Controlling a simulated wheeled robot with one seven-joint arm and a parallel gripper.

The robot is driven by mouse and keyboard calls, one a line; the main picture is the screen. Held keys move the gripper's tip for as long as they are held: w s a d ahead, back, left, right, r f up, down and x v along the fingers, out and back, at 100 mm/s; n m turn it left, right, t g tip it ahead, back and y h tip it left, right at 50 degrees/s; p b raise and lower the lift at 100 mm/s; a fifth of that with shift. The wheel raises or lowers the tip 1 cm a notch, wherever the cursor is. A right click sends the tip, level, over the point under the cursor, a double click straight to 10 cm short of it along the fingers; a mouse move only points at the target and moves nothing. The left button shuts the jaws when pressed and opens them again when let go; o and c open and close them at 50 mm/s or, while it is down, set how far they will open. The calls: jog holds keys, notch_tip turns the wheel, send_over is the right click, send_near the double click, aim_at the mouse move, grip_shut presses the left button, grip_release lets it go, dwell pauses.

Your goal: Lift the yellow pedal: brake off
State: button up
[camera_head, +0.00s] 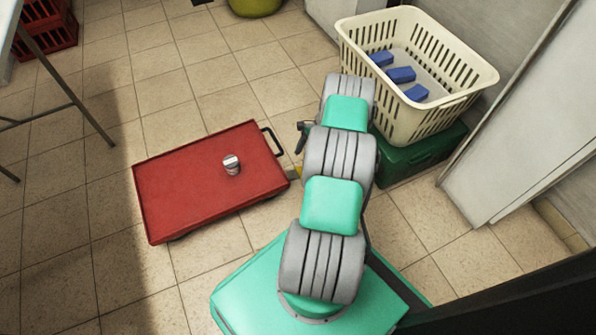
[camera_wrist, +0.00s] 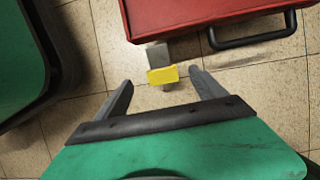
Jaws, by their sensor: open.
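The yellow pedal (camera_wrist: 162,75) shows in the wrist view, on a grey bracket (camera_wrist: 157,55) at the edge of the red cart (camera_wrist: 185,22). In the head view a small bit of the yellow pedal (camera_head: 298,170) shows at the cart's right end, beside my arm. My gripper (camera_wrist: 160,88) is open, with its two fingers pointing toward the pedal, one on each side of it in the picture. Nothing is between the fingers except the pedal just beyond the tips. I cannot tell how far the pedal is below them. The red cart also shows in the head view (camera_head: 190,195).
The cart's black handle (camera_wrist: 252,35) juts out right of the pedal. A jar (camera_head: 231,165) stands on the cart. A cream basket (camera_head: 440,55) with blue blocks sits on a green crate (camera_head: 425,153), right of my arm. Tiled floor left of the cart is clear.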

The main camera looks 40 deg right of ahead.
aim_at(297, 174)
jog(key=b+x, duration=0.3)
jog(key=x, duration=0.4)
jog(key=shift+a+f, duration=0.15)
jog(key=shift+f, duration=0.1)
jog(key=shift+c, duration=0.3)
grip_shut()
